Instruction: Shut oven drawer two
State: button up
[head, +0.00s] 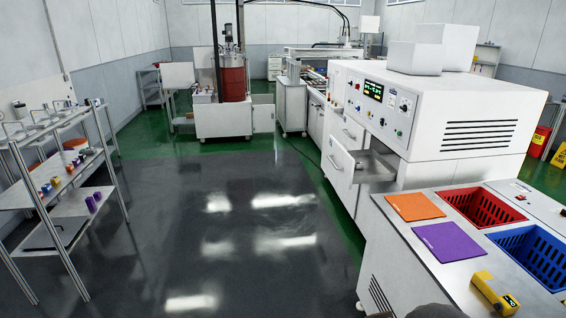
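The white oven (455,110) stands at the right, with a lit display, buttons and a grey vent on its side. One drawer (340,165) below the control panel is pulled out toward the aisle. Its white front has a handle, and its grey inside shows behind the front. I see no number on it, so I cannot tell if it is drawer two. Another white front with a handle (350,133) sits farther along the machine, apparently closed. My gripper is not in view; a dark rounded shape at the bottom edge is too cropped to identify.
A white bench (405,248) at the front right carries orange and purple mats, a red basket (485,207), a blue basket (530,254) and a yellow device (495,292). A shelf rack (60,195) stands left. The dark floor (200,220) between is clear.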

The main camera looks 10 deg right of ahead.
aim_at(376, 169)
jog(key=i+l+z, duration=0.25)
jog(key=i, duration=0.3)
jog(key=i+z, duration=0.25)
jog(key=i, duration=0.3)
jog(key=i+j+u, duration=0.1)
jog(key=i+j, duration=0.15)
jog(key=i, duration=0.25)
jog(key=i+j, duration=0.2)
jog(key=i, duration=0.3)
jog(key=i+j+u, duration=0.15)
jog(key=i, duration=0.35)
jog(key=i+j+u, duration=0.1)
jog(key=i, duration=0.4)
